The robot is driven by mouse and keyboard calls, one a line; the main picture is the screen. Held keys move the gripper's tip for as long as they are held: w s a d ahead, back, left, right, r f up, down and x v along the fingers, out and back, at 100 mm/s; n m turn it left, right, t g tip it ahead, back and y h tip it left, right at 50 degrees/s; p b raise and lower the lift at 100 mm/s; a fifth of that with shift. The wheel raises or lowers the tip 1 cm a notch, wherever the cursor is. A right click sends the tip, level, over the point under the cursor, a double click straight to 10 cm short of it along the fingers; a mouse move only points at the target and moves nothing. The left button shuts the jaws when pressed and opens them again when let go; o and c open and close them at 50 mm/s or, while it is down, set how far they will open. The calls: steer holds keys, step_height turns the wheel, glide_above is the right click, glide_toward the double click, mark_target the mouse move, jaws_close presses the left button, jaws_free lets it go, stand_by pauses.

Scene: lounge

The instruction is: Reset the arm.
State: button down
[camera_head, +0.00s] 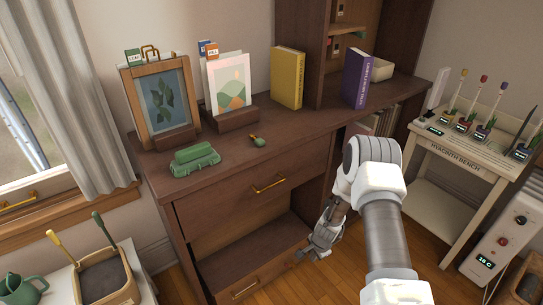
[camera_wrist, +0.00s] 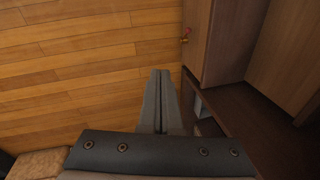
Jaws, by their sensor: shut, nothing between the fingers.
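My white and grey arm reaches forward from the lower right of the head view and bends down at its elbow. My gripper (camera_head: 302,254) hangs low beside the open lower drawer (camera_head: 240,290) of the dark wooden cabinet (camera_head: 225,215). In the wrist view its two grey fingers (camera_wrist: 160,73) lie together with nothing between them. They point out over the wooden floor (camera_wrist: 80,60), with the cabinet's dark wood to their right. Whether the gripper touches the drawer, I cannot tell.
The cabinet top holds a framed leaf picture (camera_head: 161,100), a green case (camera_head: 195,158), a yellow book (camera_head: 287,78) and a purple book (camera_head: 357,78). A pale bench (camera_head: 465,150) and a heater (camera_head: 500,245) stand right. A planter table (camera_head: 145,275) stands left.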

step_height(320, 180, up, 32)
steer(key=a+r+n+t, duration=0.1)
steer(key=a+n, duration=0.1)
steer(key=n, duration=0.4)
steer(key=s+r+n+t, duration=0.1)
steer(key=s+r+n, duration=0.2)
steer(key=s+r, duration=0.9)
steer(key=s+d+r+n+t, duration=0.1)
steer(key=s+r+n, duration=0.45)
steer(key=s, duration=1.05)
step_height(320, 180, up, 24)
steer(key=m+p, duration=0.1)
steer(key=p, duration=2.2)
steer(key=shift+w+d+r+m+h, duration=0.15)
steer(key=shift+d+r+m+h, duration=0.1)
steer(key=shift+m+h, duration=0.1)
